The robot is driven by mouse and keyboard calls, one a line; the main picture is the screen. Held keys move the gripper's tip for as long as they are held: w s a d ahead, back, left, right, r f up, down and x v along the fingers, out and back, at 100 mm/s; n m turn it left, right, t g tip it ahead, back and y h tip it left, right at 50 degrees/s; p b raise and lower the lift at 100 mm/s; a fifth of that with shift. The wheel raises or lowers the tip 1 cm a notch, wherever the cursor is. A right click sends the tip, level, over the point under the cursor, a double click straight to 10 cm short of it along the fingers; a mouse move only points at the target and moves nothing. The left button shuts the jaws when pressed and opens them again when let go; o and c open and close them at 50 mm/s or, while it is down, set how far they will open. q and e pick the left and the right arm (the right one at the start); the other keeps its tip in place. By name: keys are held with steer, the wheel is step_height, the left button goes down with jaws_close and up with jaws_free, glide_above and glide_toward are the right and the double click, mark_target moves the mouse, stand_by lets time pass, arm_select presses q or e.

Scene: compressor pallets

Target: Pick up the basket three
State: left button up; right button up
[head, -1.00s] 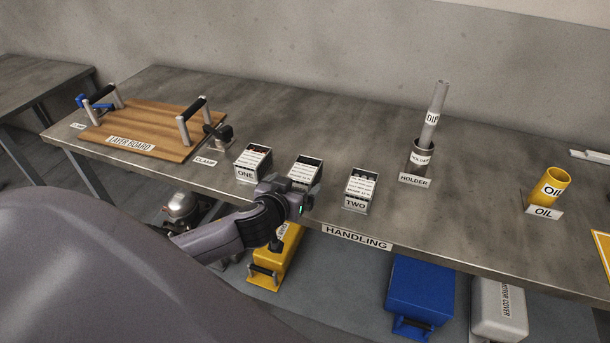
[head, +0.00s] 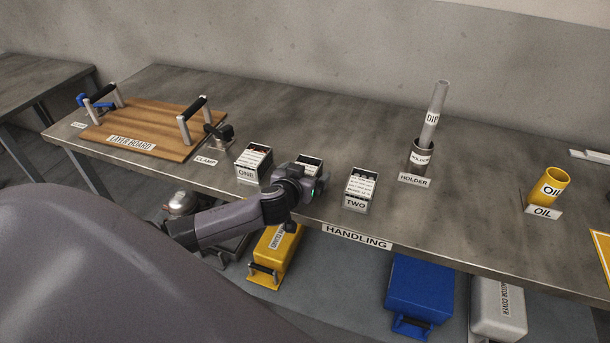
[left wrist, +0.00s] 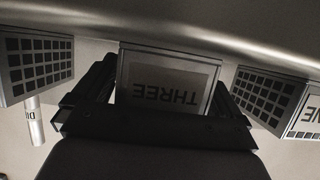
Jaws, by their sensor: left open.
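Basket three (head: 311,160) stands on the bench between basket one (head: 252,164) and basket two (head: 358,191). My left gripper (head: 314,184) is in front of it in the head view and hides most of it. In the left wrist view basket three (left wrist: 168,58) shows its THREE label upside down, and the open fingers of my left gripper (left wrist: 164,82) stand one on each side of it. I cannot tell whether the fingers touch the basket. My right gripper is not in view.
The layer board (head: 145,126) with handles lies at the left of the bench (head: 290,110). The dip tube stands in its holder (head: 420,160) to the right, and the yellow oil cup (head: 555,184) is farther right. A yellow cover (head: 275,250) and blue box (head: 419,287) sit below.

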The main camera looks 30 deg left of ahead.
arm_select(q)
steer(key=shift+c, duration=0.3)
steer(key=c, duration=1.3)
steer(key=shift+c, duration=0.2)
steer(key=shift+r, duration=0.15)
